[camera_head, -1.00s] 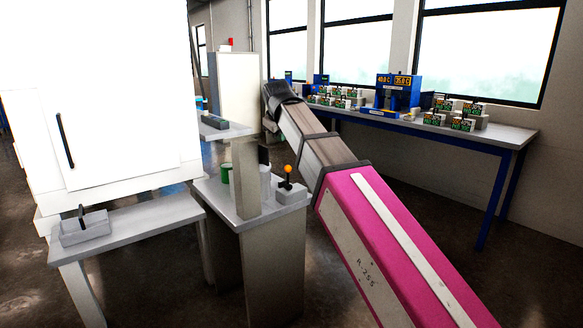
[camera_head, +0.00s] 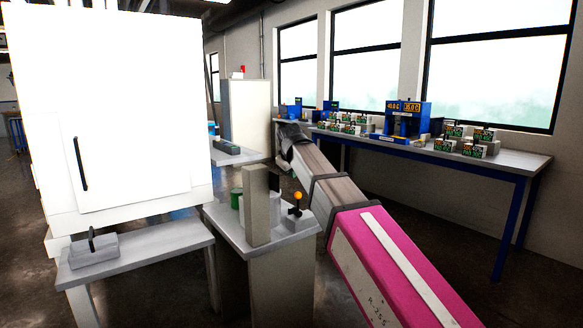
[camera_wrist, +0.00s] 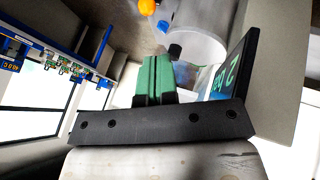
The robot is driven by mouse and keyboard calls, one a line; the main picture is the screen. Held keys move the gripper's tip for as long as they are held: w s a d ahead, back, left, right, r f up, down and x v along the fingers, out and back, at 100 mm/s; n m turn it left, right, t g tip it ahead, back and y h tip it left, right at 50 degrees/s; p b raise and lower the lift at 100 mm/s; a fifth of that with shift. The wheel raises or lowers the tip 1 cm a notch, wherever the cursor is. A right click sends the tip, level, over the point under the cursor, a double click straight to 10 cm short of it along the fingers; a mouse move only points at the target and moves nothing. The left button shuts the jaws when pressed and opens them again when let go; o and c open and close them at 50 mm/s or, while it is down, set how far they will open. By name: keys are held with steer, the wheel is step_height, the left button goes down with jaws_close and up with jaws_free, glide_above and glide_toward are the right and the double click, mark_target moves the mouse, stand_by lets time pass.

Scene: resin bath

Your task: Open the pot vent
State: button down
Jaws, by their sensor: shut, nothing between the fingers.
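The pot's grey round body (camera_wrist: 195,40) shows at the top of the wrist view, with a small blue part and a black knob on its near side. I cannot tell which part is the vent. My gripper (camera_wrist: 155,62) has green fingers, shut together with nothing between them, pointing toward the pot just short of the black knob. An orange ball (camera_wrist: 147,7) is at the top edge; it also shows in the head view (camera_head: 298,196) on a black lever over a grey box. My fingers are hidden in the head view.
A dark display with green digits (camera_wrist: 230,72) stands close on the right of my fingers. A white cabinet (camera_head: 110,100) fills the left. Floor at right is open.

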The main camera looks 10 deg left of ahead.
mark_target(297, 193)
steer(key=x, duration=1.3)
steer(key=shift+w, duration=0.2)
steer(key=shift+f, duration=0.1)
steer(key=shift+w+d+r+m+g+y, duration=0.15)
steer(key=shift+w+d+g+y, duration=0.15)
steer(key=shift+w+d+g, duration=0.15)
steer(key=shift+w+d+r+m+g+y, duration=0.1)
steer(key=shift+w+d+m+g+y, duration=0.05)
steer(key=shift+w+d+g+y, duration=0.3)
steer(key=shift+w+d+f+m+g+y, duration=0.3)
steer(key=shift+w+d+f+g+y, duration=0.1)
steer(key=shift+w+d+g+y, duration=0.55)
steer(key=shift+w+d+f+m+g+y, duration=0.35)
steer(key=shift+w+d+g+y, duration=0.4)
steer(key=shift+w, duration=0.3)
steer(key=shift+w+d+f+m+g+y, duration=0.25)
steer(key=shift+w+d+f+g+y, duration=0.2)
steer(key=shift+w+d+g+y, duration=0.4)
steer(key=shift+w+f+h, duration=0.1)
steer(key=shift+w+h, duration=0.1)
steer(key=shift+h, duration=0.1)
